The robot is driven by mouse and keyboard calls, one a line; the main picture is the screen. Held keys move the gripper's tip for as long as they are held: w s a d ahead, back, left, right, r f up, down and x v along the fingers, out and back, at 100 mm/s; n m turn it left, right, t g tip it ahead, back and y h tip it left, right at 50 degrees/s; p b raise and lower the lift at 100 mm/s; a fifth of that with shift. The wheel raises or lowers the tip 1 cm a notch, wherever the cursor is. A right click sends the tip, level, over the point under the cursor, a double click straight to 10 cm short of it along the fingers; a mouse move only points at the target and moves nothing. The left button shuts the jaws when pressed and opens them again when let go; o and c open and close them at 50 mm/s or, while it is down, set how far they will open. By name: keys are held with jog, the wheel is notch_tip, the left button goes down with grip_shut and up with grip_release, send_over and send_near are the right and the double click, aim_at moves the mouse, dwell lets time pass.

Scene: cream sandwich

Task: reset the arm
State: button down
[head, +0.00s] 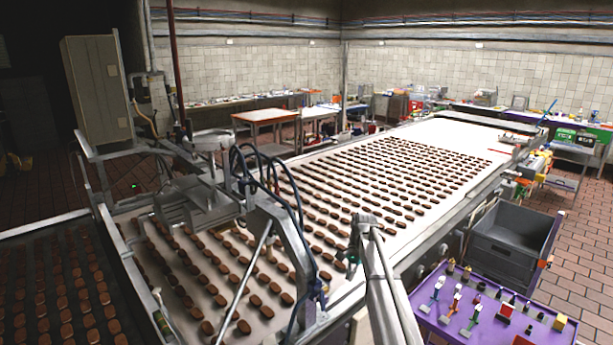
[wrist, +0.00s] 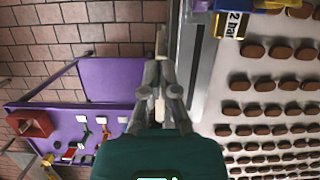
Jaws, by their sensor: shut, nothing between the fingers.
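My arm rises from the bottom of the head view and bends over the near edge of the conveyor (head: 405,235). My gripper (head: 350,266) shows there as a small dark green shape, its fingertips too small to make out. In the wrist view the fingers of my gripper (wrist: 161,72) are shut with nothing held. They are seen over the conveyor's side edge, between the purple table (wrist: 110,78) and the belt. The brown cream sandwiches (wrist: 262,110) lie in rows on the belt, apart from the fingers.
The purple table (head: 490,338) at the lower right carries several small tools and fittings. A grey crate (head: 510,235) stands beside the conveyor. A metal frame with dark hoses (head: 285,215) spans the belt left of my arm. The tiled floor (head: 580,265) is open at the right.

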jog(key=s+f+n+t+h+b, duration=0.1)
jog(key=s+f+n+b, duration=0.3)
jog(key=s, duration=1.1)
jog(key=s+f+n+t+h+b, duration=0.1)
jog(key=s+f+n+b, duration=0.4)
jog(key=s, duration=1)
notch_tip(320, 180, down, 3)
jog(key=shift+d+f+b, duration=0.2)
jog(key=shift+b, duration=0.8)
jog(key=w+a+f+y+b, duration=0.15)
jog(key=w+y+b, duration=0.55)
jog(key=w, duration=0.8)
jog(key=w+d+r+y+b, duration=0.2)
jog(key=w+d+r+y, duration=0.1)
jog(key=w+d+y, duration=0.1)
jog(key=w+d+r+t+y+b, duration=0.1)
jog(key=w+d+r+y, duration=0.3)
jog(key=w, duration=0.4)
jog(key=shift+w+r+y+b, duration=0.3)
jog(key=shift+y+b, duration=0.25)
jog(key=shift+y, duration=0.35)
